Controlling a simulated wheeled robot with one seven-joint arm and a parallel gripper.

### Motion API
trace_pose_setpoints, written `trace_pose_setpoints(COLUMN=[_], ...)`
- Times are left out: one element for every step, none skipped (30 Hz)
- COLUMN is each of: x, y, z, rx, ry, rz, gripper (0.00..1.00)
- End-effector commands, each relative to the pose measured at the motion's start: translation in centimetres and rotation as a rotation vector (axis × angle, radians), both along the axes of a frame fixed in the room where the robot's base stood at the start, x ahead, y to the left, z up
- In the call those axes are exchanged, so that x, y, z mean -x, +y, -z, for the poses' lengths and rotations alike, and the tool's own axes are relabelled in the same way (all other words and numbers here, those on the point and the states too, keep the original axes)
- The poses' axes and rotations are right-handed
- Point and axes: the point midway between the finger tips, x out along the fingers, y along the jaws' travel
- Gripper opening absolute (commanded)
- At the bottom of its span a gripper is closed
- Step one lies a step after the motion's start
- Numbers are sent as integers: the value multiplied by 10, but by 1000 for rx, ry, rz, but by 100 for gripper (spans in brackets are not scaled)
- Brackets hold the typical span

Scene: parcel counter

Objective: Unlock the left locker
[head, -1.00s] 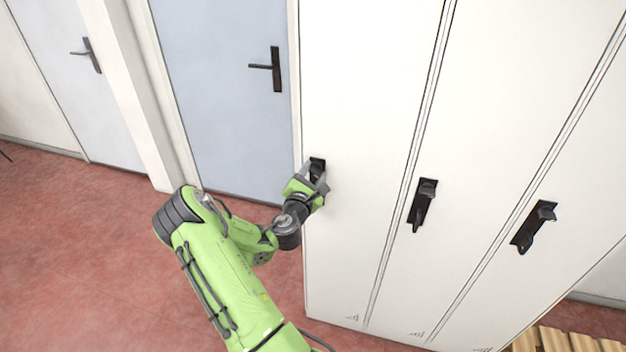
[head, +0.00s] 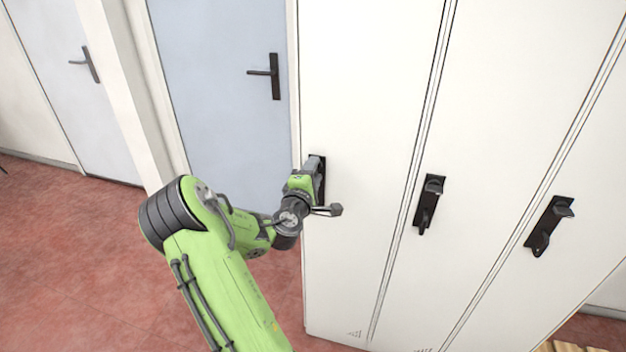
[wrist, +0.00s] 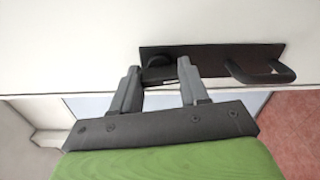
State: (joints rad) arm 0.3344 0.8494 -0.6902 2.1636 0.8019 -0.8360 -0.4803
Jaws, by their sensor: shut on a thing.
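The left locker (head: 365,90) is the leftmost tall white door in the head view, and it is closed. Its black lock plate (head: 322,165) is mostly hidden behind my gripper (head: 309,178). In the wrist view the plate (wrist: 215,58) runs sideways, with a looped handle (wrist: 268,72) at its right and a small dark knob (wrist: 158,60) at its left. My gripper (wrist: 159,76) has one finger on each side of the knob and is shut on it. The knob's exact angle is partly hidden.
Two more white lockers stand to the right, with a middle black handle (head: 428,205) and a right one (head: 549,226). A blue-grey door (head: 215,90) is on the left. The red floor (head: 80,260) is open at lower left.

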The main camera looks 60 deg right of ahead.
Motion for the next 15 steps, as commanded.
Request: trace_pose_setpoints(x=[0,0,0,0,0,0,0,0,0,0,0,0,0,0,0], y=[0,0,0,0,0,0,0,0,0,0,0,0,0,0,0], z=[3,3,3,3,3,3,2,2,2,2,2,2,2,2,2], rx=[-5,-8,-12,-14,-16,-18,-18,-21,-22,-23,-25,-26,-26,-27,-27], ry=[-28,-43,-62,-74,-86,-99,-109,-117,-127,-133,-138,-144,-147,-150,-153], rz=[0,0,0,0,0,0,0,0,0,0,0,0,0,0,0], gripper=[14,14,14,14,14,14,14,14,14,14,14,14,14,14,14])
